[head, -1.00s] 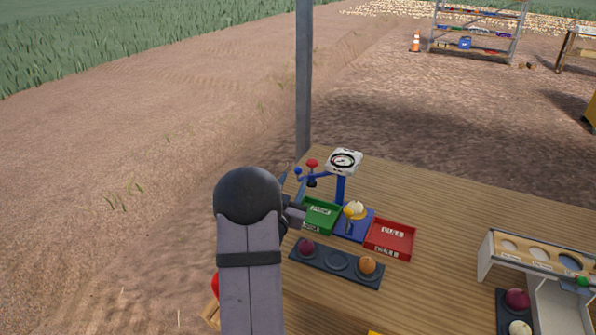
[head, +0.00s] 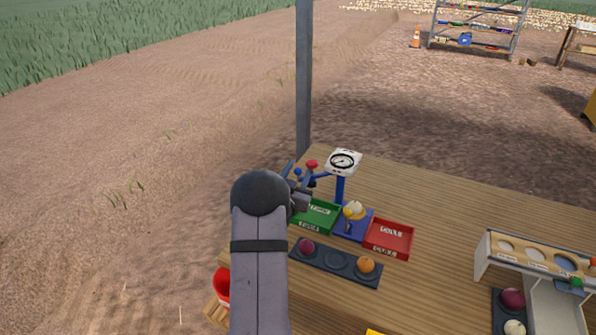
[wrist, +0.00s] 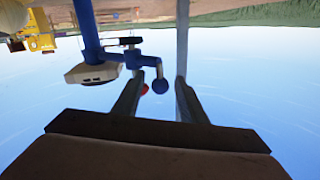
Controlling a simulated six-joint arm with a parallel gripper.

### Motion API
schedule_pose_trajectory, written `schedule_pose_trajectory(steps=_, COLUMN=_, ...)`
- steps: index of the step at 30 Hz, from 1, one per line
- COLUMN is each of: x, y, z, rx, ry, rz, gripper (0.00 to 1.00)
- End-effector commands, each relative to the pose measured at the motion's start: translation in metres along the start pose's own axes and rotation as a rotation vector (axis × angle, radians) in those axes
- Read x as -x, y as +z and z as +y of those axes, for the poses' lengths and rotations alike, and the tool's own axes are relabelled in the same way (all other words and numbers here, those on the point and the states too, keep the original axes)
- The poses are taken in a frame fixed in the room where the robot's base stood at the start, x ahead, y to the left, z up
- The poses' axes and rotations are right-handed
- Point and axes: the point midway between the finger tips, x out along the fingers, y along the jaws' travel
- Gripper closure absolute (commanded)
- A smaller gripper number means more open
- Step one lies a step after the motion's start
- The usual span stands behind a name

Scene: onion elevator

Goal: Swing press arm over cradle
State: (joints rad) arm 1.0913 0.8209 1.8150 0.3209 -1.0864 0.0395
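The press has a blue post (head: 340,188) topped by a white gauge (head: 343,161). Its blue press arm (head: 320,176) points left, away from the cradle, and carries a red knob (head: 312,164) and a blue ball handle (head: 298,171). The cradle stands on a blue base (head: 361,226) and holds a pale onion (head: 355,209). My gripper (wrist: 160,80) is open at the arm's outer end. In the wrist view, the blue ball (wrist: 160,86) shows in the gap between the fingers; contact cannot be told. The red knob (wrist: 144,89) is partly hidden by one finger.
A green tray (head: 316,229) and a red tray (head: 390,252) flank the cradle. A dark tray (head: 336,274) with two onions lies in front. A grey metal post (head: 304,80) rises behind the table. A sorting stand (head: 483,255) is at right.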

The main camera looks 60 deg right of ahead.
Motion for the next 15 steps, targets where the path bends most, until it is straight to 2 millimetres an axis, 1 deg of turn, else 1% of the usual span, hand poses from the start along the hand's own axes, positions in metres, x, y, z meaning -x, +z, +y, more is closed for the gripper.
schedule_pose_trajectory(steps=2, x=0.0001, y=0.0, z=0.0, rx=0.0, ry=0.0, rz=0.0, gripper=0.62)
schedule_pose_trajectory(steps=5, x=0.0001, y=-0.0001, z=0.0, rx=0.0, ry=0.0, rz=0.0, gripper=0.83)
schedule_pose_trajectory(steps=6, x=0.0001, y=-0.0001, z=0.0, rx=0.0, ry=0.0, rz=0.0, gripper=0.93)
schedule_pose_trajectory(steps=7, x=0.0002, y=-0.0001, z=0.0, rx=0.0, ry=0.0, rz=0.0, gripper=1.0)
schedule_pose_trajectory(steps=15, x=0.0009, y=-0.0002, z=0.001, rx=0.0, ry=-0.005, rz=0.0, gripper=1.0)
